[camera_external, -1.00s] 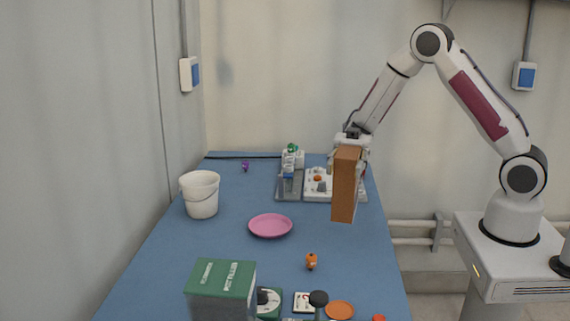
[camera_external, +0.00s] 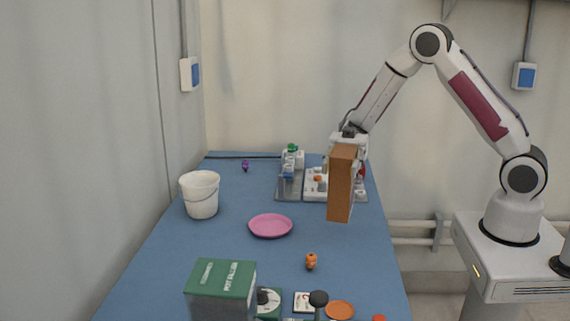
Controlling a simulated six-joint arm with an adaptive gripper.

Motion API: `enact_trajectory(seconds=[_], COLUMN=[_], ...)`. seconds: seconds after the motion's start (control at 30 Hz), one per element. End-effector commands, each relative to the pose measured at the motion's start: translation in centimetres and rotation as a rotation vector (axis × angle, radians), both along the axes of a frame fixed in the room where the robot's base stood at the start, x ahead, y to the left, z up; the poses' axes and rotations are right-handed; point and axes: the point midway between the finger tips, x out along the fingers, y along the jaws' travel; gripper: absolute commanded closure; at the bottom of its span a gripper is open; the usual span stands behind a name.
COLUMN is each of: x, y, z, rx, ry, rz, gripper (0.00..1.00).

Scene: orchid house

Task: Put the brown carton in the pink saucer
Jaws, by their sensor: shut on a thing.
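The brown carton (camera_external: 341,188) is a tall box held upright at the right side of the blue table. My gripper (camera_external: 349,145) is shut on its upper part; the carton hides most of the fingers. I cannot tell for certain whether the carton's bottom is clear of the table. The pink saucer (camera_external: 270,226) lies flat and empty on the table, to the left of the carton and a little nearer the camera.
Behind the carton stands a grey and white tray (camera_external: 284,197) with bottles and small items. A white bucket (camera_external: 201,195) is at the left edge. A small orange figure (camera_external: 311,261), a green box (camera_external: 222,275) and an orange dish (camera_external: 339,310) are in front. The table between carton and saucer is clear.

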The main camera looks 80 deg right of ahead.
Motion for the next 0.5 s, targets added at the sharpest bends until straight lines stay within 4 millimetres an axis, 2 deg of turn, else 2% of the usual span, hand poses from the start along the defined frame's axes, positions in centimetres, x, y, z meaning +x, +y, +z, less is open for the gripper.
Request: enact_trajectory(seconds=[0.27, 0.5], x=[7.0, 14.5], y=[-0.9, -3.4], z=[0.3, 1.6], rx=[0.000, 0.000], ry=[-0.003, -0.003], rz=[-0.145, -0.344], gripper=[1.00, 1.00])
